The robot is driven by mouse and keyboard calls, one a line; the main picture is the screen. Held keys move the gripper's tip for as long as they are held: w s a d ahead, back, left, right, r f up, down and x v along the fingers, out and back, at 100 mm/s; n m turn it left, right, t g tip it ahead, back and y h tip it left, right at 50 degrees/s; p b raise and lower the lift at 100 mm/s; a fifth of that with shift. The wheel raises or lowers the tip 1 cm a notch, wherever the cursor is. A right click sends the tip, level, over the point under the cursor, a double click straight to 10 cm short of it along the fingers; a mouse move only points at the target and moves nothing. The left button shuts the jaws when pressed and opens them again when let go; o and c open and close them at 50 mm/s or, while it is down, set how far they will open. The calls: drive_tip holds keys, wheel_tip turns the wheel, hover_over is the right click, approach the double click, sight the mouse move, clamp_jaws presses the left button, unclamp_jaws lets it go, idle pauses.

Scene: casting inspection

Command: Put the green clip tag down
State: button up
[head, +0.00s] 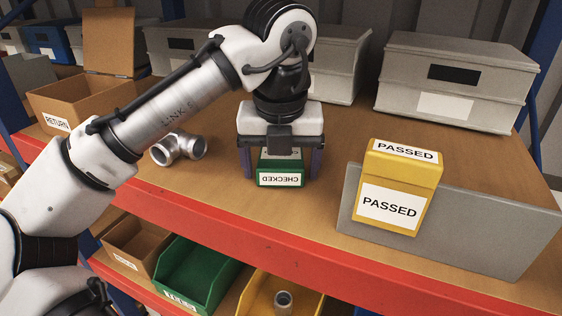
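The green clip tag (281,177) is in the head view near the middle of the shelf. Its white label reads CHECKED and appears upside down. The tag looks to be at the wooden shelf top, though its exact contact underneath is hard to see. My gripper (281,168) points down over it, with one dark finger on each side. The fingers are spread wide, and a narrow gap seems to show between each finger and the tag. The tag's upper rear part is hidden under the gripper body.
A yellow PASSED tag (393,203) sits over a grey upright plate (480,232) at right. A metal pipe fitting (178,148) lies left of my gripper. Grey bins (455,85) and a cardboard RETURN box (75,105) stand behind. A red shelf edge (225,220) runs in front.

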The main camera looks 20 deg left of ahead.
drive_tip(key=shift+o, duration=0.2)
drive_tip(key=shift+r, duration=0.1)
drive_tip(key=r, duration=0.2)
drive_tip(key=s+r, duration=0.1)
drive_tip(key=r, duration=0.4)
drive_tip(key=shift+s+d+r+b, duration=0.15)
drive_tip(key=shift+d+r+b, duration=0.1)
drive_tip(key=shift+b, duration=0.05)
